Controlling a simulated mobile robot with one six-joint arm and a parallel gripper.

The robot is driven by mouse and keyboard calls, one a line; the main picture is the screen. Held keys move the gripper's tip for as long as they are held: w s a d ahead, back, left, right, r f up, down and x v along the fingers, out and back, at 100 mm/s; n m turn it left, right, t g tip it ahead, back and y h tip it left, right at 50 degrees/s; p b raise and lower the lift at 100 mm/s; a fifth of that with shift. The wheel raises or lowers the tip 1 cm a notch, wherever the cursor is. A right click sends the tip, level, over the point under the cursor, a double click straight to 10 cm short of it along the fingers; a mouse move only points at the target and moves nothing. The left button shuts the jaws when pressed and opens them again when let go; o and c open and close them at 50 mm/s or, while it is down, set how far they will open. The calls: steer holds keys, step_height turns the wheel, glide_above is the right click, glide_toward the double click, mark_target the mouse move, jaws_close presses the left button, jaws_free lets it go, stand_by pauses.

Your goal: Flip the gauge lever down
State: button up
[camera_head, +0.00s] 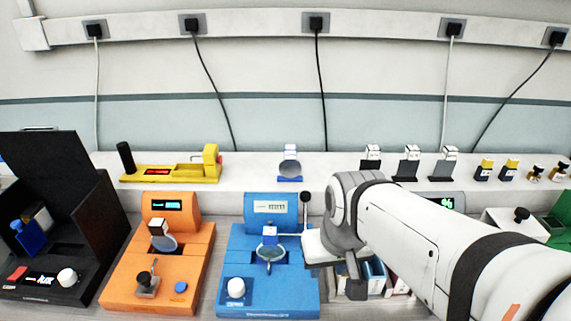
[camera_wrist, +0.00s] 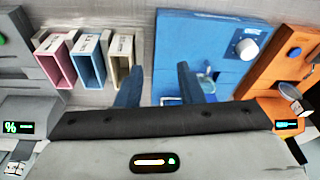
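The blue module (camera_head: 252,296) stands on the bench, with a small lit display (camera_head: 270,207) on its upright back. A lever with a black ball knob (camera_head: 305,197) stands upright at the module's right edge, beside the display; I take it as the gauge lever. I cannot make out the lever in the wrist view. My gripper (camera_wrist: 160,78) is open, its two fingers apart with nothing seen between them. In the head view it is just right of the blue module, below the knob, with the fingertips mostly hidden. The blue module also shows in the wrist view (camera_wrist: 222,32).
An orange module (camera_head: 190,282) stands left of the blue one, and a black open case (camera_head: 85,215) farther left. Upright pink, blue and cream bins (camera_wrist: 88,65) stand close to my gripper. A yellow device (camera_head: 170,175) sits on the back ledge.

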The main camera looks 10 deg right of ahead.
steer(key=shift+w+a+f+m+y, duration=0.1)
steer(key=shift+w+f+m+y, duration=0.05)
steer(key=shift+w+m+y, duration=0.2)
steer(key=shift+c, duration=0.6)
steer(key=w+m+y, duration=0.2)
steer(key=w+f+m+g+y+p, duration=0.1)
steer(key=w, duration=0.1)
steer(key=shift+w+a, duration=0.1)
steer(key=shift+a, duration=0.3)
steer(key=c, duration=0.5)
steer(key=w+m+y, duration=0.1)
steer(key=w, duration=0.1)
steer(key=w+d+m+t+y, duration=0.1)
steer(key=w+m, duration=0.1)
steer(key=w+d+m+y+p, duration=0.1)
steer(key=w, duration=0.1)
steer(key=shift+w+f+t, duration=0.15)
steer(key=shift+f+t, duration=0.05)
steer(key=shift+t, duration=0.1)
jaws_close()
steer(key=w+d+f+m+t+y+p, duration=0.1)
steer(key=w+d+f+m+t, duration=0.1)
steer(key=w+d+m+t, duration=0.4)
steer(key=w+d+m, duration=0.2)
steer(key=w+d, duration=0.2)
steer(key=d, duration=0.2)
steer(key=shift+d+t, duration=0.25)
steer(key=shift+t, duration=0.05)
